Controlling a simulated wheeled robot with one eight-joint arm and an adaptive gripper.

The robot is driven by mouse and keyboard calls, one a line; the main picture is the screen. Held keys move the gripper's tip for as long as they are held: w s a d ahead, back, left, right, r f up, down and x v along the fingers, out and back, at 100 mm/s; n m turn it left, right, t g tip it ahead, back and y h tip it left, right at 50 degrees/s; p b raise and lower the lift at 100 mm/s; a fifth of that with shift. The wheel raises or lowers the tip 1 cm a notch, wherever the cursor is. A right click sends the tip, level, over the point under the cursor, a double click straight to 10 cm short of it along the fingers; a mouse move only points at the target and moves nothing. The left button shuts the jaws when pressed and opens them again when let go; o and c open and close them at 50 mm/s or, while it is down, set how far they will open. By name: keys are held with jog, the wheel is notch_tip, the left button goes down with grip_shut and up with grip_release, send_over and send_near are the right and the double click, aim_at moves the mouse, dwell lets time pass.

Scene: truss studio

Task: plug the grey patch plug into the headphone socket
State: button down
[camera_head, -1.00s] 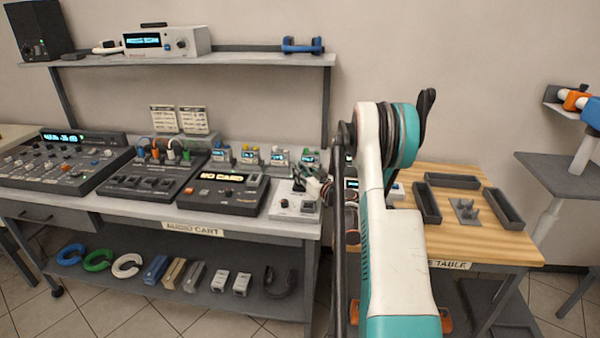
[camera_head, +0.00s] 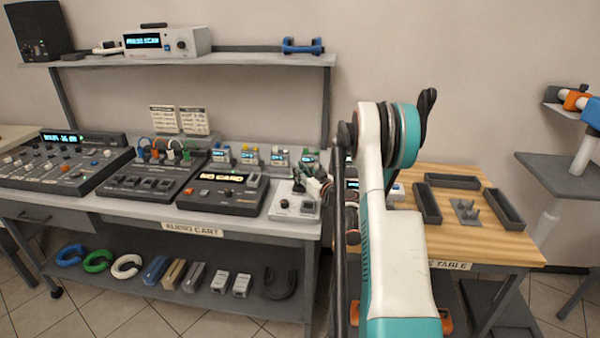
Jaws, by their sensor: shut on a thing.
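My gripper (camera_head: 303,181) is small in view at the right end of the audio cart. It is shut at the top of a small pale box (camera_head: 292,207) with dark knobs. The thing between the jaws is too small and too dark to make out clearly; it appears to be the grey patch plug. The headphone socket cannot be told apart; the gripper covers part of the box's top. I cannot tell whether the plug touches the box. My white and teal arm hides the space between the cart and the wooden table.
Left of the box stands a dark unit with a lit display (camera_head: 229,193). Behind are several small coloured-label modules (camera_head: 250,155). A mixer (camera_head: 66,165) stands far left. An upper shelf (camera_head: 200,60) runs above. The wooden table (camera_head: 455,235) at right holds dark trays (camera_head: 452,181).

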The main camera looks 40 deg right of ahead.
jog(key=shift+f, duration=0.8)
jog(key=shift+r, duration=0.8)
jog(key=shift+f, duration=0.75)
dwell(1.6)
jog(key=c, duration=1.7)
grip_release()
